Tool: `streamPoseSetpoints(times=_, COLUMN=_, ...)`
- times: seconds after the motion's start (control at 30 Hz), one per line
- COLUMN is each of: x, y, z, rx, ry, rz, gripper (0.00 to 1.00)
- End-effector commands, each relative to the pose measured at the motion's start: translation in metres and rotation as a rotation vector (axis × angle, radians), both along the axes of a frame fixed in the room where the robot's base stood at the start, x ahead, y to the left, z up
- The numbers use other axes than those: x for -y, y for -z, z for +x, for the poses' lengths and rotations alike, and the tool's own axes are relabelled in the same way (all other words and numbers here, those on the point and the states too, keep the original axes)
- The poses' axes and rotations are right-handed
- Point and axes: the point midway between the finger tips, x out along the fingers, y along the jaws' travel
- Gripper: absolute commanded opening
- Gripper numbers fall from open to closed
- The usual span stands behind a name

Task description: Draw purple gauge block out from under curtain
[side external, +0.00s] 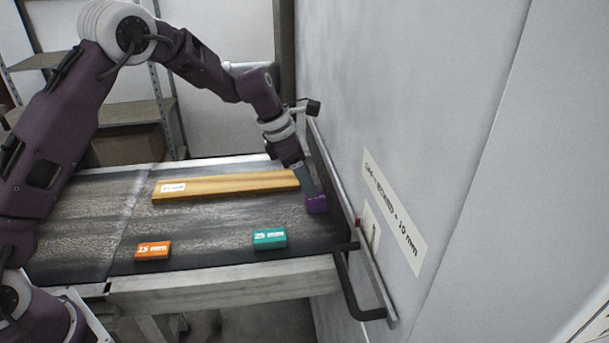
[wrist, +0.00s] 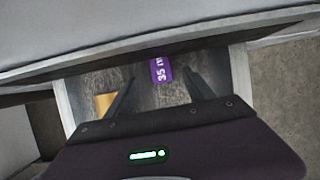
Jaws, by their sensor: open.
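The purple gauge block (side external: 317,204) lies on the dark belt at the foot of the grey wall, beside the dark strip (side external: 325,165) that seems to be the curtain's lower edge. In the wrist view the purple block (wrist: 160,70) shows a white "35" label, and its far end meets the dark edge (wrist: 160,41); how much lies beneath is hidden. My gripper (side external: 312,194) reaches down at the block. In the wrist view its open fingers (wrist: 160,77) stand apart on either side of the block, with gaps visible.
A long wooden bar (side external: 225,187) lies left of the gripper. An orange "15 mm" block (side external: 153,250) and a teal "25 mm" block (side external: 270,238) lie near the belt's front edge. A black bent handle (side external: 350,285) juts out at the front right. The belt's left part is clear.

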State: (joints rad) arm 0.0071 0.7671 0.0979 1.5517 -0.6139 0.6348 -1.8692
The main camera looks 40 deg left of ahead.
Motion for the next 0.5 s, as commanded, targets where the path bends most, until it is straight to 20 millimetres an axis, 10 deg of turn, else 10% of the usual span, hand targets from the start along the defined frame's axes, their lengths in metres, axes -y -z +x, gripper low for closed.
streamPoseSetpoints(times=0.5, x=0.018, y=0.062, z=0.018, rx=0.0, ry=0.002, rz=0.001, gripper=0.62)
